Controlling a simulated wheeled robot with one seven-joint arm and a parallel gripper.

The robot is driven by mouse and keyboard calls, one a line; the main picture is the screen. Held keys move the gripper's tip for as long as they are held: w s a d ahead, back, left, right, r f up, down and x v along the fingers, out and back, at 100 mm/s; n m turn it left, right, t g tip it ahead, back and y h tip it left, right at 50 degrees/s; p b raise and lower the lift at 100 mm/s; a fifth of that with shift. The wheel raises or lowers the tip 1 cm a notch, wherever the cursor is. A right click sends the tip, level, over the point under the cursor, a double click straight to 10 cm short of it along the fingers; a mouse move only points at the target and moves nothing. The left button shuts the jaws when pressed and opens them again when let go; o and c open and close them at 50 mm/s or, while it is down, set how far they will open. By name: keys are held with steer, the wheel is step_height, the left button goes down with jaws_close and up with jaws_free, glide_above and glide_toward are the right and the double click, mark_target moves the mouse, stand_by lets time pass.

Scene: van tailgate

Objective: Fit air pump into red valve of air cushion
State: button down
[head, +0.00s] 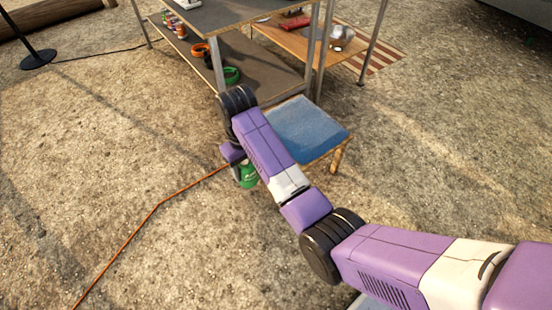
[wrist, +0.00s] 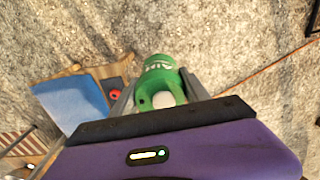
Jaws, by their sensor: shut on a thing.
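My gripper (wrist: 158,93) is shut on the green air pump (wrist: 160,72), whose rounded body with white lettering sits between the two grey fingers. In the head view the pump (head: 248,181) hangs below my gripper, left of the blue air cushion (head: 318,130). The blue cushion also shows at the left of the wrist view (wrist: 68,104). The red valve (wrist: 115,96) shows there beside the cushion's edge, just left of the left finger and apart from the pump. My arm hides the valve side in the head view.
The cushion lies on a low wooden stool (head: 336,160). A two-level metal-legged table (head: 255,65) with orange and green rings stands behind it. An orange cable (head: 157,204) runs along the gravel from the pump area. The gravel at left is mostly open.

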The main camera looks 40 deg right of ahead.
steer(key=w+d, duration=0.3)
steer(key=d, duration=0.3)
steer(key=shift+w+b, duration=0.15)
steer(key=shift+b, duration=0.3)
stand_by(2.7)
steer(key=w+d+b, duration=0.3)
steer(key=w+d, duration=0.1)
steer(key=d, duration=0.2)
steer(key=shift+d, duration=0.3)
stand_by(3.4)
